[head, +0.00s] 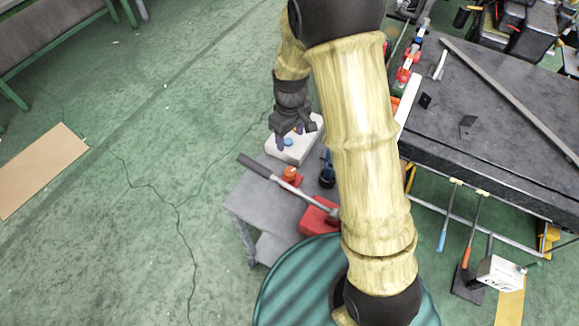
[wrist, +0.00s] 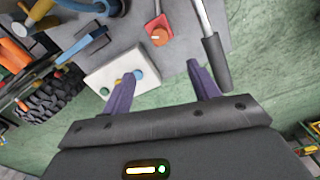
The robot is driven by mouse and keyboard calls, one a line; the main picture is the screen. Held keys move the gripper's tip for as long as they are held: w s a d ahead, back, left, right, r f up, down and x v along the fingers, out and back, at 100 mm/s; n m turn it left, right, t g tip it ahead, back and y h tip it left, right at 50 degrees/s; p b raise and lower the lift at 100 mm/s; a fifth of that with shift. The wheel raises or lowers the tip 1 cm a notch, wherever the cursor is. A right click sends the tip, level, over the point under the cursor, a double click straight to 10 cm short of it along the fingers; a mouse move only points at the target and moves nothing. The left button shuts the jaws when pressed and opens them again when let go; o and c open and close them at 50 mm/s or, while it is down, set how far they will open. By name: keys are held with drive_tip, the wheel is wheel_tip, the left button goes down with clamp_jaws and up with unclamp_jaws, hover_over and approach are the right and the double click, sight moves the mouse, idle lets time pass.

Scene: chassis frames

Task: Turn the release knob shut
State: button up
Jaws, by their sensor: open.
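An orange knob (head: 290,174), which I take to be the release knob, sits at the end of a red jack body (head: 318,216) on the grey bench. In the wrist view the orange knob (wrist: 159,36) lies beyond the fingertips, between their lines, with a small pale mark on its top. My gripper (head: 295,136) is open and empty, pointing down above the white box beside the knob. In the wrist view my gripper (wrist: 162,72) shows both purple fingers apart, with neither touching the knob. My arm hides part of the jack in the head view.
A long dark-gripped handle (head: 275,179) runs close to the knob. A white box (head: 304,148) with a blue button stands beside it. A dark-topped workbench (head: 480,120) with tools is at right. The green floor at left is mostly clear.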

sight(290, 171)
drive_tip(key=shift+f, duration=0.1)
wheel_tip(290, 171, down, 17)
drive_tip(key=p, duration=0.4)
drive_tip(key=shift+f, duration=0.1)
idle(0.3)
drive_tip(key=c, duration=1)
